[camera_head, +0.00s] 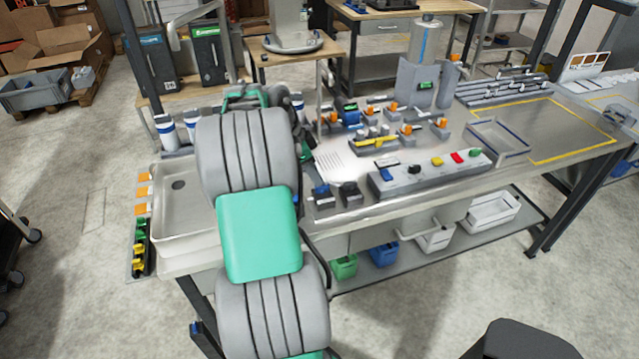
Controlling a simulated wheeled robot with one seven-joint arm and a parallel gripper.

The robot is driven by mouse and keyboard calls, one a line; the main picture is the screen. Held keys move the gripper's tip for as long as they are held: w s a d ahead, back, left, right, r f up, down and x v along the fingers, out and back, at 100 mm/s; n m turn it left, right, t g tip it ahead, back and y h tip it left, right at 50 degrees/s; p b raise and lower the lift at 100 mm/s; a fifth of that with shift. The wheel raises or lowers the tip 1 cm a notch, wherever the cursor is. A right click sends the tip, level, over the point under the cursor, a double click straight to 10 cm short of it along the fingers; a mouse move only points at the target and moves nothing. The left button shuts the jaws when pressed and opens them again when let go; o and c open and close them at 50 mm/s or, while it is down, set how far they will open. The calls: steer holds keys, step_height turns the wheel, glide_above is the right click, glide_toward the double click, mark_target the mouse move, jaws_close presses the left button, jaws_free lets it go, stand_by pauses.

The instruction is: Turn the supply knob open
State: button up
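No part in view is clearly marked as the supply knob. Several orange-handled fittings, one of them an orange knob (441,122), stand in a row on the metal bench (560,130). A grey control box (440,172) at the bench's front carries a black knob-like part (414,169) and blue, yellow, red and green buttons. My grey and green arm reaches over the left part of the bench. Its far end bends down behind its own links near the sink, so my gripper and whatever it may touch are hidden.
A steel sink (172,222) is left of my arm. A tall grey dispenser (425,65) stands behind the fittings. A shallow tray (500,140) and a yellow-outlined free area (560,125) lie to the right. Coloured bins (384,255) sit on the lower shelf.

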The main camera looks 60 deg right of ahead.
mark_target(322, 188)
steer(key=x, duration=0.5)
steer(key=shift+p, duration=0.3)
steer(key=shift+c, duration=0.2)
jaws_close()
steer(key=shift+w, duration=0.1)
